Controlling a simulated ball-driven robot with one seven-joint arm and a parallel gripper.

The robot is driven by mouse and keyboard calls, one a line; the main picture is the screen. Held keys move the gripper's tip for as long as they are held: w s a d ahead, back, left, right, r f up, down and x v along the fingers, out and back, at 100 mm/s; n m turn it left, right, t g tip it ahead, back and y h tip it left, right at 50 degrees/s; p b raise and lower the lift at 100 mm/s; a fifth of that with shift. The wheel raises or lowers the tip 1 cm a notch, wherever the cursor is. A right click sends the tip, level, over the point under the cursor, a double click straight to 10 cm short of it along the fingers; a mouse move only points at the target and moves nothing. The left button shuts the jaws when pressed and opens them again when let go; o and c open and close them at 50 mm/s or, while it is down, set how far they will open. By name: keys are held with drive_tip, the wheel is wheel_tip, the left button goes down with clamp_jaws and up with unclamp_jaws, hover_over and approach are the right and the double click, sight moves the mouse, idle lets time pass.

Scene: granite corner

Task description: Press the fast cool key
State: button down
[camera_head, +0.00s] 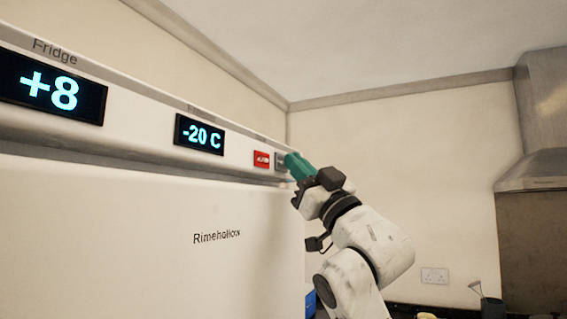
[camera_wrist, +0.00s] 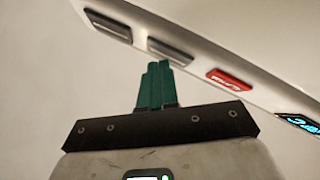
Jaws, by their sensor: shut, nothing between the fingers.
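The white control panel (camera_head: 236,148) runs along the top of the fridge, with a red key (camera_head: 262,159) and a grey key (camera_head: 280,159) towards its right end. The wrist view shows the red key (camera_wrist: 229,80), the middle grey key (camera_wrist: 170,52) and another grey key (camera_wrist: 107,24) in a row. I cannot read which is the fast cool key. My gripper (camera_head: 289,158) has green fingers, shut and empty, at the panel's right end. In the wrist view its fingertips (camera_wrist: 158,66) are just below the middle grey key; I cannot tell whether they touch. The far grey key is hidden in the head view.
The panel has a fridge display (camera_head: 51,87) reading +8 and a smaller display (camera_head: 199,134) reading -20 C. The white fridge door (camera_head: 150,235) is below. A range hood (camera_head: 545,130) and wall socket (camera_head: 434,276) are at the right.

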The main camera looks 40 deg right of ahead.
idle(0.4)
drive_tip(key=shift+s+d, duration=0.15)
drive_tip(key=shift+s, duration=0.3)
drive_tip(key=s+d+b, duration=0.1)
drive_tip(key=s+d, duration=0.1)
drive_tip(key=s, duration=0.3)
drive_tip(key=shift+s, duration=0.35)
idle(0.6)
